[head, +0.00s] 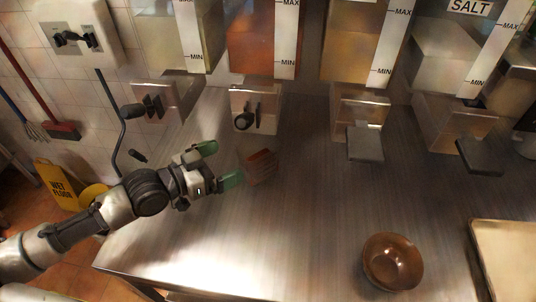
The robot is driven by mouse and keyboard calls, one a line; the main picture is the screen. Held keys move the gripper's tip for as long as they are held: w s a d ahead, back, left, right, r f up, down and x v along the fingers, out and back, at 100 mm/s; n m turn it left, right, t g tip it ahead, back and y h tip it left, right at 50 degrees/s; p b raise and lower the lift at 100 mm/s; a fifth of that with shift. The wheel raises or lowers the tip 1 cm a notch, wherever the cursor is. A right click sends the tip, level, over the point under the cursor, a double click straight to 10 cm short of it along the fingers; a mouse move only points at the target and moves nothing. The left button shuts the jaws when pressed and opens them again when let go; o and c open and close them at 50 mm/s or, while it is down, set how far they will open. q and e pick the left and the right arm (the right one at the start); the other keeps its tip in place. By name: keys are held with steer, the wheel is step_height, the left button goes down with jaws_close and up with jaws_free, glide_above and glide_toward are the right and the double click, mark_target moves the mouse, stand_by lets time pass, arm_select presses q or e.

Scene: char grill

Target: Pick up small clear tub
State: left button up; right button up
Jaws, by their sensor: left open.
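A small see-through, reddish tub (260,167) stands on the steel counter, left of the middle in the head view. It looks blurred, so its rim and contents are hard to make out. My left gripper (220,164) reaches in from the left with its two green-tipped fingers spread apart. The lower fingertip is close to the tub's left side in the picture; I cannot tell whether they touch. Nothing is seen between the fingers. My right gripper is out of view.
Dispensers with MIN and MAX strips line the back, with a black-knobbed spout (244,119) behind the tub and a grey flap (365,144) further right. A brown bowl (392,262) and a tray (508,255) are at front right. The counter's middle is clear.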

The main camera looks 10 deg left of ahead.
mark_target(253, 147)
arm_select(q)
steer(key=p+x, duration=0.1)
steer(key=x, duration=0.6)
steer(key=shift+w+d+r, duration=0.1)
steer(key=shift+w+d, duration=0.15)
steer(key=shift+w, duration=0.05)
steer(key=shift+w+d, duration=0.3)
steer(key=shift+s, duration=0.1)
steer(key=shift+c, duration=0.2)
steer(key=shift+a, duration=0.1)
steer(key=c, duration=1.4)
steer(key=shift+c, duration=0.7)
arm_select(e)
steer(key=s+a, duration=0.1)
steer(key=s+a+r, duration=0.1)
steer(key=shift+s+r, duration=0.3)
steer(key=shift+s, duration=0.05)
arm_select(q)
steer(key=shift+r+p, duration=0.15)
steer(key=shift+p, duration=0.3)
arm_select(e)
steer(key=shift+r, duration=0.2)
